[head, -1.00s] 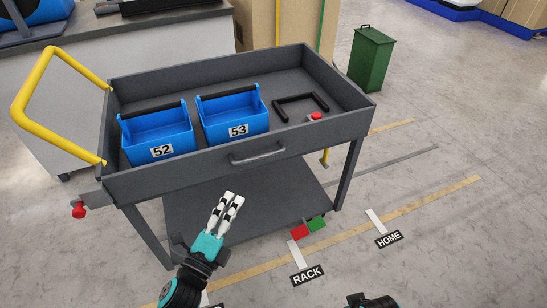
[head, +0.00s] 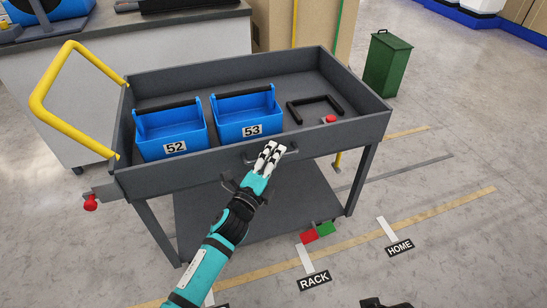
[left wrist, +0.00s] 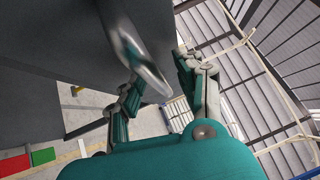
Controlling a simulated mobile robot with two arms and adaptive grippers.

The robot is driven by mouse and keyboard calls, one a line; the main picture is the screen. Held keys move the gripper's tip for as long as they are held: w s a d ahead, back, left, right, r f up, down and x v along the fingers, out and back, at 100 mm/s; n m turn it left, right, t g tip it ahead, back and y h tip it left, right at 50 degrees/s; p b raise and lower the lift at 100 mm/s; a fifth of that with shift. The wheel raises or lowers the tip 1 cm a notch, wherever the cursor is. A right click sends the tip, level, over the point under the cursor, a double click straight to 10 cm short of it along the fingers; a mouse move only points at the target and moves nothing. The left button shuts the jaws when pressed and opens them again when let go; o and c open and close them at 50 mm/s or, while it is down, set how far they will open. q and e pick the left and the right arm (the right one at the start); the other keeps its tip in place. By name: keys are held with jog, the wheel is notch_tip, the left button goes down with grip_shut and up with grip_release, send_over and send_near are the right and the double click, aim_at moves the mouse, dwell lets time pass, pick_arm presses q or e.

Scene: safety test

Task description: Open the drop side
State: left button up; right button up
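The drop side is the dark grey front panel (head: 185,182) of a cart; it stands upright. A metal bar handle (head: 291,151) is fixed on its outer face, and also shows in the left wrist view (left wrist: 135,52). My left gripper (head: 268,154) is at this handle and covers part of it. In the left wrist view its fingers (left wrist: 160,85) are apart, with the handle running between or just before them; contact is unclear. A red knob (head: 90,202) sits on a bracket at the panel's left end. Only a dark piece at the head view's bottom edge may be my right gripper.
Blue bins 52 (head: 170,130) and 53 (head: 236,112), a black frame (head: 315,104) and a red button (head: 330,119) are in the cart top. A yellow push handle (head: 38,97) stands left. A green bin (head: 387,64) stands behind right.

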pick_arm(q)
grip_shut()
jog(key=shift+f, duration=0.1)
dwell(0.5)
